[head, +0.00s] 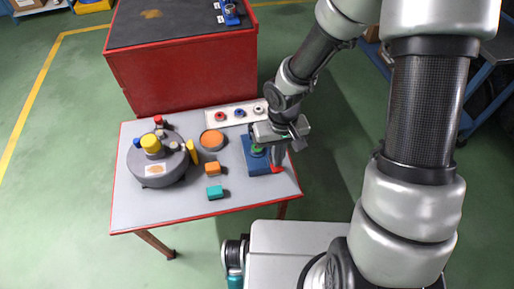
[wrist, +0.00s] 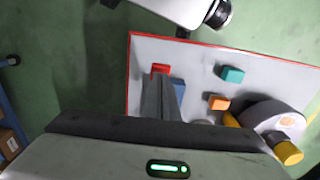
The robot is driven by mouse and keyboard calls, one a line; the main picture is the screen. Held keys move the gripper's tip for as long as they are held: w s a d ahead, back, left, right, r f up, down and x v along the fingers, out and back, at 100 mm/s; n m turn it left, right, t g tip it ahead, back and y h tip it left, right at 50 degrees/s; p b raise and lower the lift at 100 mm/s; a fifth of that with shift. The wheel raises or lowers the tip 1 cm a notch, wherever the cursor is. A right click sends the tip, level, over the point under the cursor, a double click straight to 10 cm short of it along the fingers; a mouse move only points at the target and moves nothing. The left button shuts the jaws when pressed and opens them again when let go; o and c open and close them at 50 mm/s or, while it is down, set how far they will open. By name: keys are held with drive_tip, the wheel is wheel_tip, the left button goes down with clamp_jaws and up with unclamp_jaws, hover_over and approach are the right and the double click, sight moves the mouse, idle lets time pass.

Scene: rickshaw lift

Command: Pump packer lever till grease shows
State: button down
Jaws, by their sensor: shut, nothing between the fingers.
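The packer appears to be the blue base (head: 259,157) with a green part (head: 257,148) at the right end of the table. Its red lever end (head: 277,169) sits at the base's right front corner; it also shows in the wrist view (wrist: 160,69). My gripper (head: 276,158) points down over the right side of the base, its fingers shut with nothing between them. In the wrist view the fingertips (wrist: 163,82) are right by the red end; I cannot tell if they touch it. The gripper hides part of the packer and lever. I see no grease.
The red-edged grey table (head: 180,205) also holds a round grey housing (head: 158,175) with a yellow cap, an orange disc (head: 212,139), an orange block (head: 213,169), a teal block (head: 215,192) and a white strip with rings (head: 226,117). A red cabinet (head: 185,75) stands behind.

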drive_tip(key=shift+f+b, duration=1.9)
drive_tip(key=shift+f, duration=0.15)
wheel_tip(320, 180, up, 9)
drive_tip(key=p, duration=0.7)
drive_tip(key=shift+f, duration=0.1)
drive_tip(key=shift+f+b, duration=2.2)
drive_tip(key=shift+f, duration=0.15)
drive_tip(key=shift+f, duration=0.15)
idle(0.6)
